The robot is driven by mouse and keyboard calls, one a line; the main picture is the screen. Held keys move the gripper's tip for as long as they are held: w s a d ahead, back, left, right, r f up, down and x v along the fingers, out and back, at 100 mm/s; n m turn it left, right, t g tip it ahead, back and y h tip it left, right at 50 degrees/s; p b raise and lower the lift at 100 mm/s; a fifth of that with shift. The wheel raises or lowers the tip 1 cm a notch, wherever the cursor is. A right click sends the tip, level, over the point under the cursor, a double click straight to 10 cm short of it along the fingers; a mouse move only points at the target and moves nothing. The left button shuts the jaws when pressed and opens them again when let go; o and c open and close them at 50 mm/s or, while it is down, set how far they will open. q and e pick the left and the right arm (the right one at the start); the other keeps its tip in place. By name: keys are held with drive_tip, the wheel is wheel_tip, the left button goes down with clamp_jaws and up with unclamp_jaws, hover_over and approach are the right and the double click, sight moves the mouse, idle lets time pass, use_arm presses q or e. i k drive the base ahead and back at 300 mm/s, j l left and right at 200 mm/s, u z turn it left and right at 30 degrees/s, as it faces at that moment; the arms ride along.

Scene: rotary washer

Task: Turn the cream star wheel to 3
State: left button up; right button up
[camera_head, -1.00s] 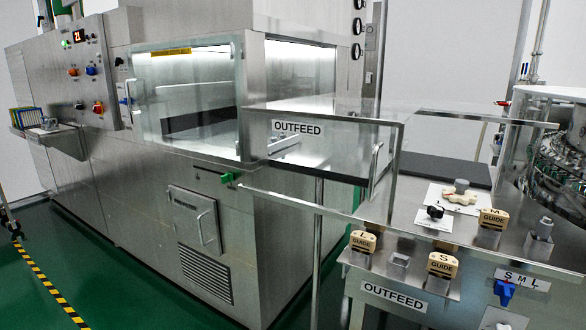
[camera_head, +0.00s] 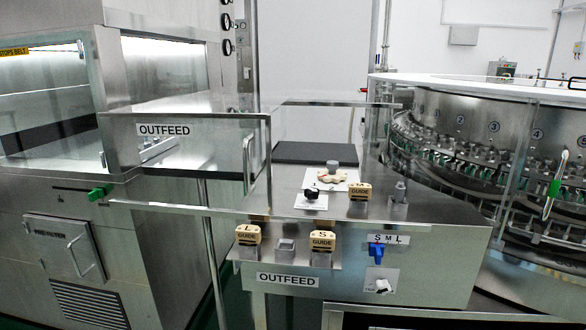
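The cream star wheel (camera_head: 331,177) lies flat on a white plate on the steel outfeed deck, right of centre in the head view. A grey knob or hub (camera_head: 332,165) stands at its back edge. The wheel is small here, and the number it points to cannot be read. A black knob (camera_head: 311,194) on its own white plate sits just in front of it. Neither of my grippers is in view.
Tan guide blocks stand on the deck: M (camera_head: 359,191), L (camera_head: 248,235) and S (camera_head: 322,242). A blue S-M-L lever (camera_head: 376,251) is on the front face. A clear guard with an outfeed sign (camera_head: 164,130) is at left. The rotary washer (camera_head: 450,140) is at right.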

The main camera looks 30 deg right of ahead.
sight(332, 172)
drive_tip(key=i+j+z, duration=0.7)
drive_tip(key=i+j, duration=0.05)
drive_tip(key=i, duration=0.05)
